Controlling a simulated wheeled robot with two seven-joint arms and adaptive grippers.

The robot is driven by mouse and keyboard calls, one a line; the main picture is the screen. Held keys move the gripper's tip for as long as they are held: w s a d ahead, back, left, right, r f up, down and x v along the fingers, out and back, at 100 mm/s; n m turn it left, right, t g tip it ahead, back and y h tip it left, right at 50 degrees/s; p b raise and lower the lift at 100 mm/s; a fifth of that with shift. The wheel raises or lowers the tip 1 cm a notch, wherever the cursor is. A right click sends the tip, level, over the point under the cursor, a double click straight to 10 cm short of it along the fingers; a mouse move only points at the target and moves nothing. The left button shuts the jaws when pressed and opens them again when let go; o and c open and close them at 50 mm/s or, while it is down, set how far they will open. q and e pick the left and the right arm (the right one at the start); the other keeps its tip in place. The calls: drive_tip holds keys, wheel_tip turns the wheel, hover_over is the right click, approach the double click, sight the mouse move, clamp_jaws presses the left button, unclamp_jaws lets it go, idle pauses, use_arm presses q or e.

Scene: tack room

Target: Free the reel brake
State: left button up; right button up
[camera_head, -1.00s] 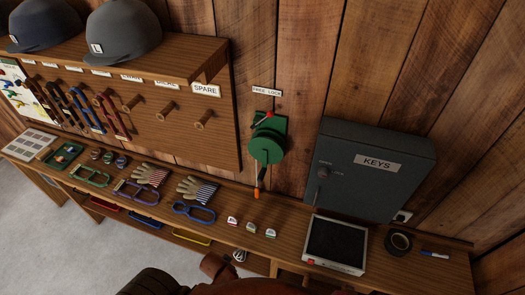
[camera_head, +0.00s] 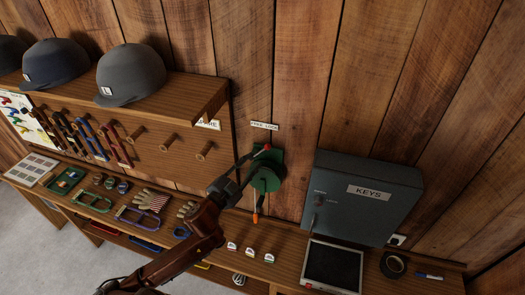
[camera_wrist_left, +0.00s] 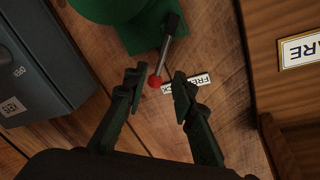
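The green reel (camera_head: 266,179) is mounted on the plank wall, with an orange-tipped part (camera_head: 255,218) hanging below it. Its brake lever ends in a red knob (camera_head: 267,148), under the LOCK side of the "FREE LOCK" label (camera_head: 264,126). My left gripper (camera_head: 250,160) reaches up beside the reel from the lower left. In the left wrist view, the gripper (camera_wrist_left: 157,76) is open, its fingers either side of the red knob (camera_wrist_left: 154,82), with gaps showing. The lever's metal rod (camera_wrist_left: 166,52) runs up from the knob to a black part. My right gripper is out of view.
A grey key cabinet (camera_head: 366,197) stands right of the reel. The pegboard (camera_head: 176,137) with helmets above is on the left. Buckles, gloves and small clips lie on the bench (camera_head: 287,243), with a black-topped box (camera_head: 333,265) at the right.

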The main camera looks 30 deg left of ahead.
sight(262, 151)
use_arm(q)
drive_tip(key=w+p, duration=0.1)
drive_tip(key=w, duration=0.6)
drive_tip(key=shift+w+d+r+p, duration=0.2)
drive_tip(key=shift+w+p, duration=0.15)
drive_tip(key=shift+p, duration=0.05)
clamp_jaws()
drive_tip(key=shift+f, duration=0.1)
